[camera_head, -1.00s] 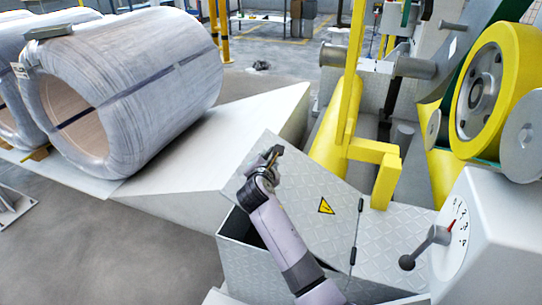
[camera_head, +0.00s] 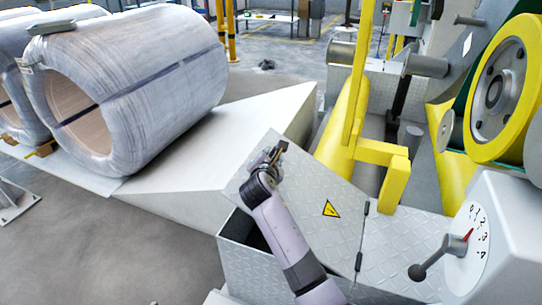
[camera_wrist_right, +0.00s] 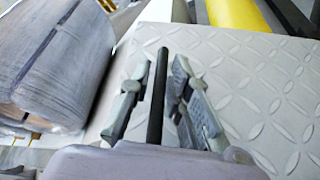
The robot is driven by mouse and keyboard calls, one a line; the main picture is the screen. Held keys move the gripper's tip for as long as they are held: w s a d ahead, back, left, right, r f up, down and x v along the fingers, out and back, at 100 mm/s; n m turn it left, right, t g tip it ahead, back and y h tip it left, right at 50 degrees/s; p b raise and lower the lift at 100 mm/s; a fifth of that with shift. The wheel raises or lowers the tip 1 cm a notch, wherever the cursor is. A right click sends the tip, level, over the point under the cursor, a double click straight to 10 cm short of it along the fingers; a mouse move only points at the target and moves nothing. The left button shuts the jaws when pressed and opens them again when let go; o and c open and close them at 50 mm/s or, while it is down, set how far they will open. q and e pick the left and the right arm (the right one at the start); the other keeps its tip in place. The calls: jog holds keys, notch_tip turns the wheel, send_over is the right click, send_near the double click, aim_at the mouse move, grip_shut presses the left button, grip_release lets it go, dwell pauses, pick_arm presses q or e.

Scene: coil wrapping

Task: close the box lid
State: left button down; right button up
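The box (camera_head: 253,272) is a grey metal box at the bottom centre of the head view, with a dark opening. Its patterned metal lid (camera_head: 312,235), marked with a yellow warning triangle, stands raised and tilted, with hinges on its right side. My right gripper (camera_head: 277,152) is at the lid's upper left edge. In the right wrist view the fingers (camera_wrist_right: 158,98) are apart on either side of a dark bar (camera_wrist_right: 157,90), and the patterned lid (camera_wrist_right: 250,80) fills the right. Whether the fingers touch the bar is unclear. My left gripper is out of view.
A large wrapped coil (camera_head: 150,85) lies behind left, beside a pale ramp (camera_head: 190,165). Yellow posts and a bracket (camera_head: 385,160) stand behind the lid. A dial housing with a lever (camera_head: 490,235) is at the right.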

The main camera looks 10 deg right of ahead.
jog(key=shift+c, duration=0.4)
grip_shut()
